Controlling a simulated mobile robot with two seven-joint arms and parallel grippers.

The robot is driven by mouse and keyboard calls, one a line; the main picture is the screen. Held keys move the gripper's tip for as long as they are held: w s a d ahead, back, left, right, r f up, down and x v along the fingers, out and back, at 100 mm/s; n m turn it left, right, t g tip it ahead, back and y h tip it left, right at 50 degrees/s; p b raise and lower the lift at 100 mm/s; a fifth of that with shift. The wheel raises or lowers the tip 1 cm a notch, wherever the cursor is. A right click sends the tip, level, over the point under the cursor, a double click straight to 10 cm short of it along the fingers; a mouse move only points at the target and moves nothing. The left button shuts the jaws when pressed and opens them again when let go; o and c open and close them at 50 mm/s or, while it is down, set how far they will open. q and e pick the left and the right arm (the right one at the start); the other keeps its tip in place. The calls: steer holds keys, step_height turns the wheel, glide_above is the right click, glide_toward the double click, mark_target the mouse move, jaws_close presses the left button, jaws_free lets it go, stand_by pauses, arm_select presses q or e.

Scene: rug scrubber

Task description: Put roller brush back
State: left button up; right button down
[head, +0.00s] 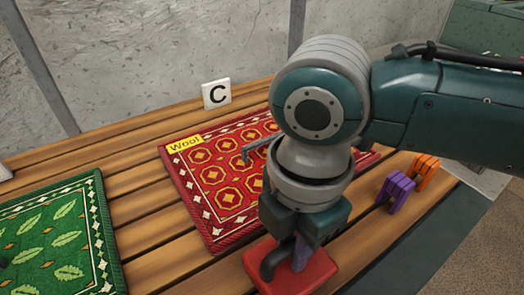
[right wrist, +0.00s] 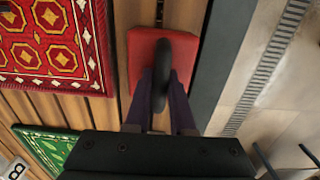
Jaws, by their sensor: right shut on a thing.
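My right gripper (head: 290,246) points down at the front of the slatted table. It is shut on the black arched handle (right wrist: 165,60) of a red flat-based tool (head: 318,270); the tool's red base (right wrist: 143,50) also shows in the right wrist view. I cannot tell whether this tool is the roller brush, or whether its base touches the slats. A thin grey bent metal piece (head: 247,153) shows over the red rug, partly hidden by my arm.
The red patterned rug (head: 195,192) with a yellow "Wool" label lies behind my gripper. A green leaf rug (head: 60,240) lies left. A purple stand-like piece (head: 395,191) and an orange one (head: 425,172) stand right. A "C" sign (head: 216,94) stands at the back.

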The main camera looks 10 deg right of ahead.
steer(key=shift+s+d+f, duration=0.15)
steer(key=shift+s+f, duration=0.05)
steer(key=shift+f, duration=0.35)
steer(key=c, duration=0.8)
jaws_free()
steer(key=shift+d+f, duration=0.1)
steer(key=shift+o, duration=0.2)
step_height(320, 180, up, 14)
steer(key=p, duration=0.2)
steer(key=s+a+f+m+t+y, duration=0.1)
steer(key=s+a+f+m+y, duration=0.3)
steer(key=m, duration=0.3)
steer(key=s+d+f+m+t+h, duration=0.1)
steer(key=s+d+m+h, duration=0.1)
steer(key=s+d+m, duration=0.2)
steer(key=s+d+f+m+t+h, duration=0.1)
steer(key=s+d+m, duration=0.3)
steer(key=d+m, duration=0.5)
steer(key=shift+s+f+h, duration=0.15)
steer(key=shift+h, duration=0.35)
